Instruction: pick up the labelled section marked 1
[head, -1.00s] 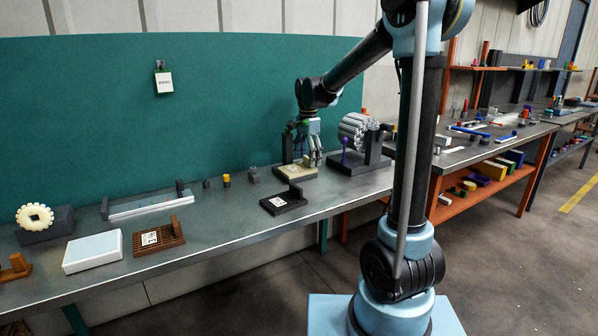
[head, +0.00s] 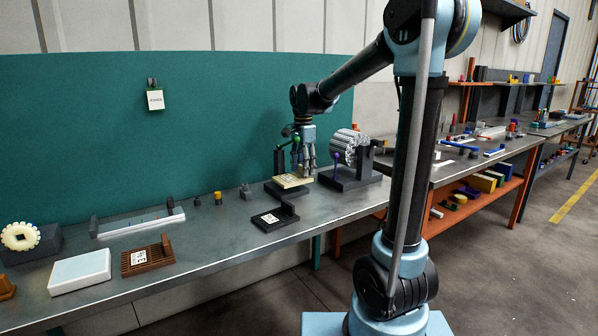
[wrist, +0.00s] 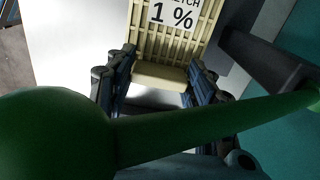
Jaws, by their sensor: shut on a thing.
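The labelled section is a cream slatted plate (wrist: 172,45) with a white label; the wrist view shows "1 %" on it and the label's upper part is cut off. In the head view the cream section (head: 291,181) is held just above a dark stand (head: 278,190). My gripper (head: 303,172) is shut on the near end of the section. In the wrist view its dark fingers (wrist: 160,78) grip both sides of that end. A green rod and ball of mine cover much of the wrist view's lower part.
A black holder with a white label (head: 273,218) lies in front. A ribbed grey drum (head: 346,146) on a dark stand is close on the right. A brown slatted piece (head: 147,257) and a pale block (head: 80,271) lie farther left. The green panel (head: 180,120) stands behind.

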